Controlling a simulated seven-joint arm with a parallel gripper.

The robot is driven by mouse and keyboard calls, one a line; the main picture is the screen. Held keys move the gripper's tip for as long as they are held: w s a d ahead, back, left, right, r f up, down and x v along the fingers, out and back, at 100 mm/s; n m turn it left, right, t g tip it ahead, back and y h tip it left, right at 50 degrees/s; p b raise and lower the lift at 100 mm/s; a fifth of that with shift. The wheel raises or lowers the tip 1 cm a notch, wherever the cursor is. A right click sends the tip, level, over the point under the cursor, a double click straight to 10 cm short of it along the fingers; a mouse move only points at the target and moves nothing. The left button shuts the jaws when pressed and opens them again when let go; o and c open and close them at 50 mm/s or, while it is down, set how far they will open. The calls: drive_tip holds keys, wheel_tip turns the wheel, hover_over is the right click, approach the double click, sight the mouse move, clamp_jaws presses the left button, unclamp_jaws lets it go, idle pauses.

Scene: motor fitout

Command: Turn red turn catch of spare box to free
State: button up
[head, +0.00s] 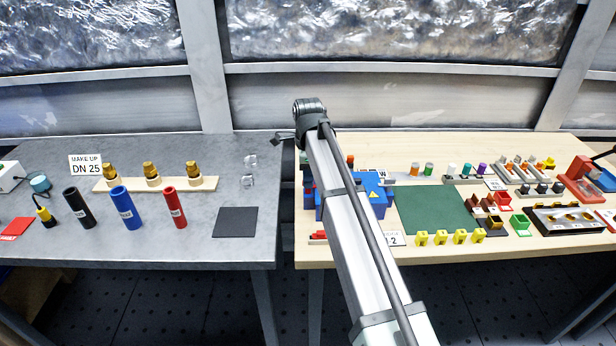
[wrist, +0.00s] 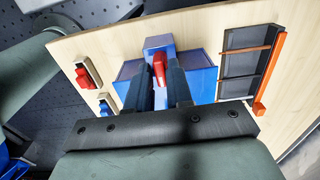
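The spare box seems to be the blue box that shows below my gripper in the wrist view (wrist: 203,84). It also shows in the head view (head: 372,190), partly behind my arm. The red turn catch (wrist: 159,68) stands on its middle, between my fingers. My gripper (wrist: 160,62) points at the catch, one dark finger on each side. The fingers are apart with the red catch filling the gap near their tips. I cannot tell whether they press on it. In the head view my arm hides the gripper and catch.
In the wrist view a dark framed panel (wrist: 243,62) with an orange bar (wrist: 270,70) stands to the right. Small red parts (wrist: 84,78) lie left. In the head view a green mat (head: 435,210) lies right of the box, with yellow pieces (head: 440,238) along its front.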

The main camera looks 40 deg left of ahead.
clamp_jaws()
drive_tip(key=shift+n, duration=0.4)
drive_tip(key=n, duration=0.3)
drive_tip(key=shift+n, duration=0.4)
drive_tip(key=n, duration=0.3)
drive_tip(key=shift+n, duration=0.3)
drive_tip(key=n, duration=0.5)
drive_tip(key=shift+n, duration=2.4)
